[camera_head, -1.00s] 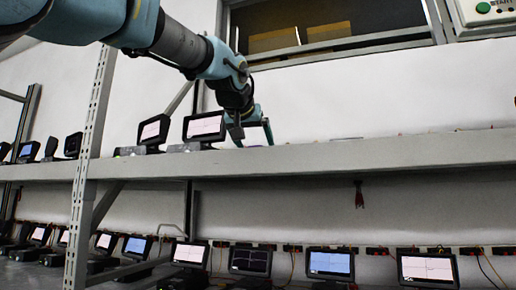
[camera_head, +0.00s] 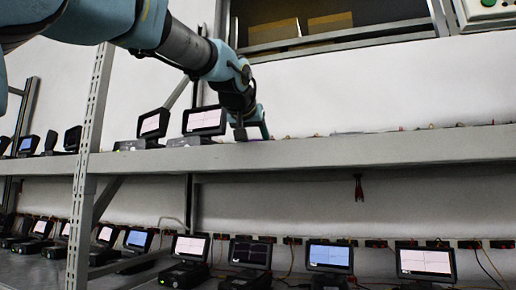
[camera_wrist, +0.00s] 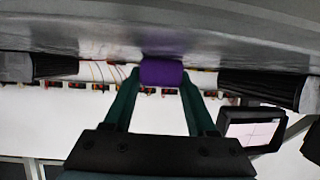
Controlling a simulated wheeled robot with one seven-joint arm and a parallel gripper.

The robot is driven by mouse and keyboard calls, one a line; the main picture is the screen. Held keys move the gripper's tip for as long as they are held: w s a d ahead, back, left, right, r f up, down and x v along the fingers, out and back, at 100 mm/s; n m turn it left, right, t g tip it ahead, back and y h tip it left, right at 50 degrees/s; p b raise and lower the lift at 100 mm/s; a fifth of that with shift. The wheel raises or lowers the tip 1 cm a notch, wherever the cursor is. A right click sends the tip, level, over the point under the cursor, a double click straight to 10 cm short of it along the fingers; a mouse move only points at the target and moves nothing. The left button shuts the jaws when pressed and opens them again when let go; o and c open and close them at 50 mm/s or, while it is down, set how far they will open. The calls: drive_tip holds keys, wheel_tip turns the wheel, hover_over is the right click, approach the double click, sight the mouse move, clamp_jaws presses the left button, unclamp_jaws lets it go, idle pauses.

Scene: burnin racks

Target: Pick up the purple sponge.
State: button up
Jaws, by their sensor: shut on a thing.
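The purple sponge (camera_wrist: 161,73) shows in the wrist view between the two green fingers of my gripper (camera_wrist: 159,80). The fingers touch its left and right sides, and my gripper is shut on it. The wrist view looks upside down, with the shelf surface (camera_wrist: 160,30) along the top. The sponge is at or very near that surface; I cannot tell whether there is a gap. In the head view my gripper (camera_head: 253,131) is down at the upper shelf (camera_head: 350,153), right of a screen device. Only a thin purple sliver (camera_head: 255,140) shows there.
Two screen devices (camera_head: 204,121) (camera_head: 153,124) stand on the upper shelf close left of my gripper. A rack upright (camera_head: 84,190) stands further left. The lower shelf holds several lit screens (camera_head: 425,262). The upper shelf right of my gripper looks mostly clear.

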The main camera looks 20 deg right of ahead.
drive_tip(key=c, duration=0.4)
drive_tip(key=shift+r, duration=0.2)
